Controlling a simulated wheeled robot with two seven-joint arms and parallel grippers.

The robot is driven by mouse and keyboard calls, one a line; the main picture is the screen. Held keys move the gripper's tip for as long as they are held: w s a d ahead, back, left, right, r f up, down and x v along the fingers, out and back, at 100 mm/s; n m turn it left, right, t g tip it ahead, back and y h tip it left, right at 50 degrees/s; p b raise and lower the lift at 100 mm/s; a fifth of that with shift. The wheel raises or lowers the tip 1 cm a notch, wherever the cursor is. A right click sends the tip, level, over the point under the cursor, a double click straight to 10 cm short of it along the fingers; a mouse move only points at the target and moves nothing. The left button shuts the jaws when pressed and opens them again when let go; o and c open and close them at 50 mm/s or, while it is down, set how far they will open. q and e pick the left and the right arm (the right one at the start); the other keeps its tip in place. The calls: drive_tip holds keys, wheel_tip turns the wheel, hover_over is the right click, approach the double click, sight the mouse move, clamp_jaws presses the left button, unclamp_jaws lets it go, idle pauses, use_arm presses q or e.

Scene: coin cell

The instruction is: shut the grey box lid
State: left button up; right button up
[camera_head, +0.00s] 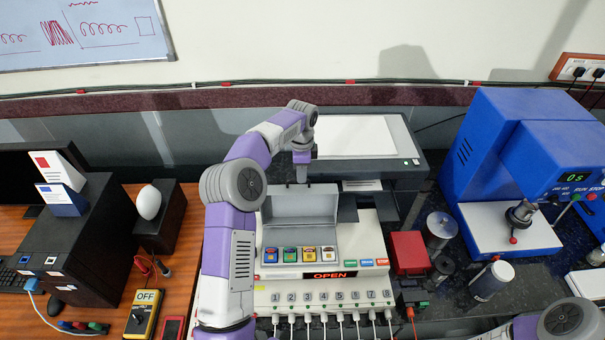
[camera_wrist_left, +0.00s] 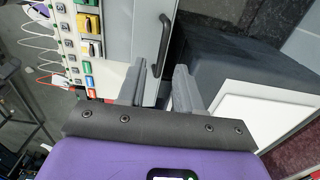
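The grey box lid (camera_head: 302,203) stands raised at the back of the white battery tester, above a row of coloured cell slots (camera_head: 297,254). In the left wrist view the lid (camera_wrist_left: 122,35) is a grey panel with a black bar handle (camera_wrist_left: 163,45). My left gripper (camera_head: 301,170) is over the lid's upper edge, reaching down from behind. I see no contact. Of my right arm only a link shows at the lower right; its gripper is out of view.
The tester's display (camera_head: 330,275) reads OPEN. A grey printer-like machine (camera_head: 405,165) stands behind the tester. A red block (camera_head: 408,252) and metal cylinders are on its right, with a large blue machine (camera_head: 500,140) beyond. A black box (camera_head: 75,250) stands at left.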

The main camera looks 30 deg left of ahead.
use_arm(q)
drive_tip(key=shift+f, duration=0.6)
drive_tip(key=shift+s+f, duration=0.1)
drive_tip(key=shift+f, duration=0.1)
clamp_jaws()
idle(0.9)
